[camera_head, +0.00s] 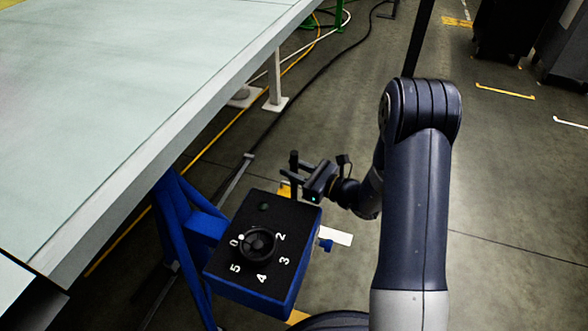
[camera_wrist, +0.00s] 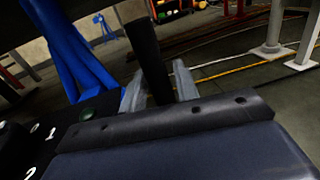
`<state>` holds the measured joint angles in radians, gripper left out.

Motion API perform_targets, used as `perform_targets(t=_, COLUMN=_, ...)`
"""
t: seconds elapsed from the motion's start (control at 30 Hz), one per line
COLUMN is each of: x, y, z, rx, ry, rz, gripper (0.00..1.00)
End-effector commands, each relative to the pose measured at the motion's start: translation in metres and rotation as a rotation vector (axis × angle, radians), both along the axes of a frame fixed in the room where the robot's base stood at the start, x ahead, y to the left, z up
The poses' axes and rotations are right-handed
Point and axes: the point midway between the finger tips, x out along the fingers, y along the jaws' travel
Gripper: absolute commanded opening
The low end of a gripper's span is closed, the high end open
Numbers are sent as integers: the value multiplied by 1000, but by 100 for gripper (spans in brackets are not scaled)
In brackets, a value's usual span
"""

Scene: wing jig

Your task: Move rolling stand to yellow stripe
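The rolling stand is a blue frame carrying a black-topped box (camera_head: 272,221) with a numbered dial (camera_head: 258,243), beside the pale wing panel. A dark upright handle (camera_head: 294,168) rises by the box's far edge; it also shows in the wrist view (camera_wrist: 150,60). My gripper (camera_head: 296,180) is at this handle. In the wrist view its two grey fingers (camera_wrist: 160,90) sit close against both sides of the handle. Yellow floor marking (camera_head: 285,190) shows just beyond the box, and more yellow (camera_head: 297,317) shows at its near edge. The box hides the floor between them.
The wing panel (camera_head: 130,95) fills the left, its edge close to the stand. Cables (camera_head: 325,62) cross the floor behind. Another yellow mark (camera_head: 505,91) lies far right, near dark bins (camera_head: 512,30). Floor on the right is open.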

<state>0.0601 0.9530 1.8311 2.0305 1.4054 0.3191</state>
Motion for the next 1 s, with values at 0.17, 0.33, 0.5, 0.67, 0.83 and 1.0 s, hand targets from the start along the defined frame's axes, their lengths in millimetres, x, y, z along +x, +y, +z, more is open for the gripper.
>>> perform_targets(t=0.17, x=0, y=0, z=0, rx=0, ry=0, rz=1, gripper=39)
perform_targets(t=0.33, x=0, y=0, z=0, rx=1, ry=-1, rz=1, gripper=39)
perform_targets(t=0.5, x=-7, y=-11, z=1, rx=1, ry=1, rz=0, gripper=39)
perform_targets(t=0.67, x=-21, y=-36, z=1, rx=1, ry=2, rz=-4, gripper=39)
perform_targets(t=0.83, x=-37, y=-63, z=1, rx=2, ry=3, rz=-4, gripper=39)
perform_targets(t=1.0, x=-49, y=-82, z=1, rx=1, ry=1, rz=-3, gripper=39)
